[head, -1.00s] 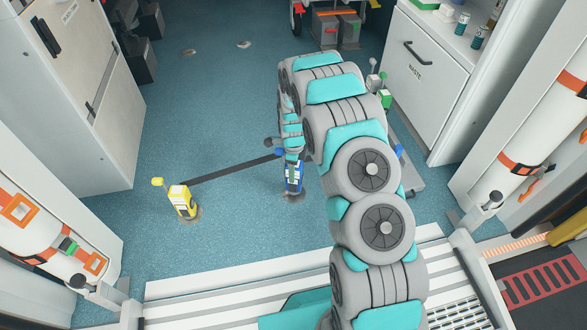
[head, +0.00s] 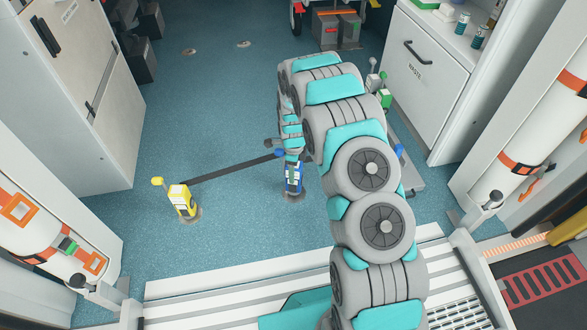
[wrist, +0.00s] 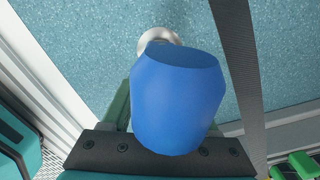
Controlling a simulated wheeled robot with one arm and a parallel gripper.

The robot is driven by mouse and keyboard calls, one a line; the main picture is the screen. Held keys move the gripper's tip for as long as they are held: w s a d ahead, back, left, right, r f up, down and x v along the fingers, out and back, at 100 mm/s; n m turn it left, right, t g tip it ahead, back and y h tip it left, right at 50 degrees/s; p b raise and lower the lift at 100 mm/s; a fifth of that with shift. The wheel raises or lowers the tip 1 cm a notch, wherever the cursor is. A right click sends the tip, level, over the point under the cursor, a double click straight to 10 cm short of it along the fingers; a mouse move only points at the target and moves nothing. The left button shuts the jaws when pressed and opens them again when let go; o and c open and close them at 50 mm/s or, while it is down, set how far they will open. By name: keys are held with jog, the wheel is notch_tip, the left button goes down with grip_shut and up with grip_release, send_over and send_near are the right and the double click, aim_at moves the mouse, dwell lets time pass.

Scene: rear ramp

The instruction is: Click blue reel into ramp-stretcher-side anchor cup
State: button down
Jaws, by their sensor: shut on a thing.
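The blue reel (head: 293,178) stands about upright at an anchor cup on the blue floor, left of my arm. My gripper (head: 291,154) is shut on its upper part. In the wrist view the reel's blue top (wrist: 178,98) fills the middle and hides most of the jaws. A pale round metal cup (wrist: 160,37) shows just beyond it, partly covered. I cannot tell whether the reel is seated in the cup. A dark strap (head: 232,169) runs from near the blue reel to a yellow reel (head: 182,200) at left, which stands at its own floor anchor.
A green reel (head: 385,98) and another blue part (head: 399,151) show behind my arm at right. The white ramp sill (head: 235,275) lies in front. White cabinets (head: 437,80) flank the floor. The floor between the yellow reel and the back is mostly clear.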

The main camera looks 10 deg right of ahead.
jog(key=shift+f, duration=0.8)
jog(key=shift+c, duration=0.4)
grip_release()
jog(key=shift+r, duration=0.15)
notch_tip(320, 180, up, 8)
jog(key=shift+f, duration=0.15)
dwell(0.3)
jog(key=s+d+r+n+p, duration=0.1)
jog(key=s+r+n+p, duration=0.35)
jog(key=s+r, duration=0.75)
jog(key=s+r+n+p, duration=0.1)
jog(key=s+r+n, duration=0.6)
jog(key=r, duration=0.8)
jog(key=s+r+n+g+p, duration=0.1)
jog(key=s+r+n, duration=0.4)
jog(key=s, duration=0.7)
jog(key=s+r+n+p, duration=0.3)
jog(key=s+r+n, duration=0.3)
jog(key=s, duration=0.6)
jog(key=shift+s+a+g, duration=0.4)
jog(key=shift+a, duration=0.05)
